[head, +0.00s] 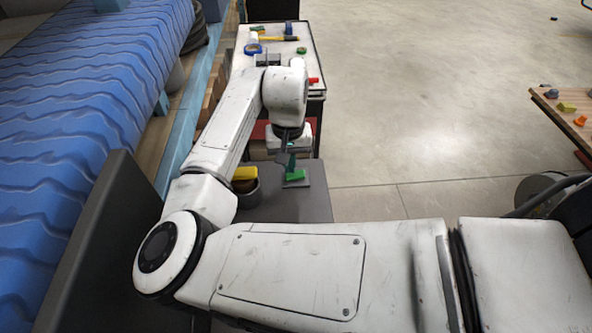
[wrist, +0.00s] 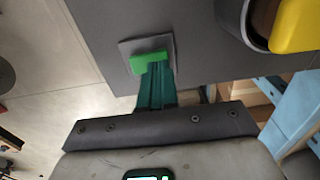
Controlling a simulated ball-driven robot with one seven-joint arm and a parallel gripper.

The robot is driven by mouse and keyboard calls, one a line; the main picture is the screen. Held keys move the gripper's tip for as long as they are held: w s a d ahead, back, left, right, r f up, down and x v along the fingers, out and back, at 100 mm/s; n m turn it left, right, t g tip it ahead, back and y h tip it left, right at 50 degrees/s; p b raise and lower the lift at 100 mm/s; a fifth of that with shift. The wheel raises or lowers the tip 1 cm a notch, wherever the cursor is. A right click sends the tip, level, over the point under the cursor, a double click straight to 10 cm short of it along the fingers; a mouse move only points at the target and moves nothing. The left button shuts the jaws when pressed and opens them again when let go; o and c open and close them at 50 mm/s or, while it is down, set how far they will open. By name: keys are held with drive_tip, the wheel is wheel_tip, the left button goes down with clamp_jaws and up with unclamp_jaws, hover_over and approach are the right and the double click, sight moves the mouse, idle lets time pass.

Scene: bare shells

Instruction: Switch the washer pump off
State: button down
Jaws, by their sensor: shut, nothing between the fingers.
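A bright green rocker switch (wrist: 142,63) sits on a grey square plate (wrist: 128,47) on a dark grey surface. The switch also shows in the head view (head: 295,175), beneath my arm's end. My gripper (wrist: 157,70) has dark teal fingers, shut together with nothing between them. In the wrist view the fingertips overlap the right edge of the green switch; whether they touch it I cannot tell. In the head view my gripper (head: 290,160) is just above and left of the switch.
A grey round container (head: 250,195) with a yellow thing (head: 245,173) stands left of the switch. A cart (head: 262,48) with tape and tools is behind. A blue wavy surface (head: 80,100) runs along the left. Open floor (head: 420,90) lies to the right.

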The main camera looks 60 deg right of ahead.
drive_tip(key=shift+r+p, duration=1.4)
drive_tip(key=shift+r, duration=0.35)
wheel_tip(320, 180, up, 2)
